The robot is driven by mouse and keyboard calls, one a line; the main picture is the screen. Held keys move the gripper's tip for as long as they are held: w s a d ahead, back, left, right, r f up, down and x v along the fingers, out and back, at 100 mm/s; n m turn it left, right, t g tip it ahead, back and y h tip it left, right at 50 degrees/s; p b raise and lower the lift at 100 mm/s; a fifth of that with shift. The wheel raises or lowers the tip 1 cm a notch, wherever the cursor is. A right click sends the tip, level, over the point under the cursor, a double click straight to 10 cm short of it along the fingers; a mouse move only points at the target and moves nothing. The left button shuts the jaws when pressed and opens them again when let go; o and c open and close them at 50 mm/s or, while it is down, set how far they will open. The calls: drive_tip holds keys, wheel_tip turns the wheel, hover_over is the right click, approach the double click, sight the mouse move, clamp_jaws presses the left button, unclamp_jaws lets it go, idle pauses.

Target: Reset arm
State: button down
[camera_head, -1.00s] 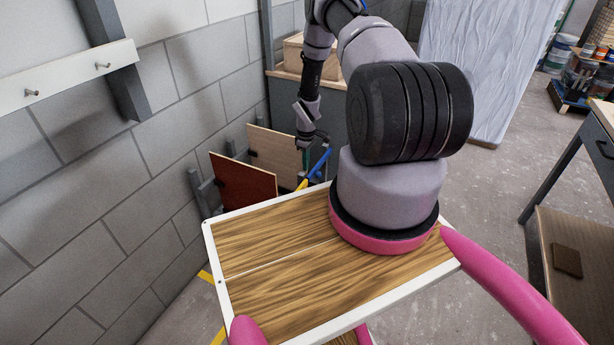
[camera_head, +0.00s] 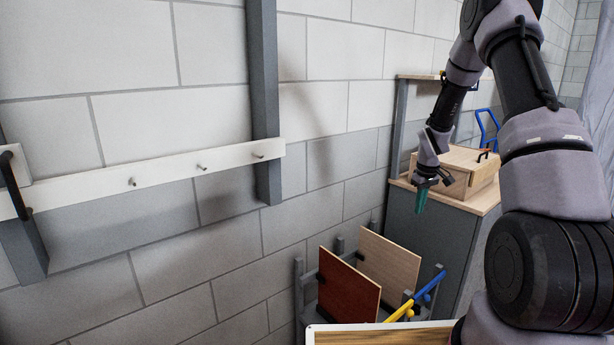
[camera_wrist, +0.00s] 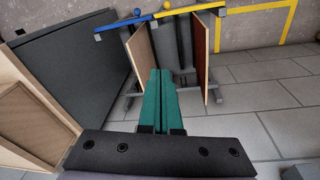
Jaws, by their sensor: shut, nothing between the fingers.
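My gripper (camera_head: 421,200) hangs from my arm with its green fingers pointing down, in front of the grey cabinet (camera_head: 431,233) in the head view. In the wrist view, my gripper (camera_wrist: 161,75) shows two green fingers side by side and shut, with nothing between them. Its tips are above the floor rack and touch nothing that I can see.
A rack holds a dark red panel (camera_head: 346,287) and a light wood panel (camera_head: 388,262). A wooden box (camera_head: 458,172) stands on the cabinet. A white peg rail (camera_head: 150,180) runs along the wall.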

drive_tip(key=s+a+r+m+t, duration=0.1)
drive_tip(key=s+a+r+m, duration=0.15)
drive_tip(key=s+r, duration=0.65)
drive_tip(key=s+a+r+m+t, duration=0.2)
drive_tip(key=a+r, duration=0.2)
drive_tip(key=r, duration=1.2)
drive_tip(key=s+a+r+m+t, duration=0.1)
drive_tip(key=s+a+r, duration=0.1)
drive_tip(key=s, duration=0.5)
drive_tip(key=s+a+r+m+y, duration=0.1)
drive_tip(key=s+a+r, duration=0.1)
drive_tip(key=s+r, duration=0.2)
drive_tip(key=s+a+r+m+t+y, duration=0.1)
drive_tip(key=s+a+r+m, duration=0.1)
drive_tip(key=s, duration=0.9)
drive_tip(key=shift+r+t, duration=0.3)
drive_tip(key=shift+r, duration=0.6)
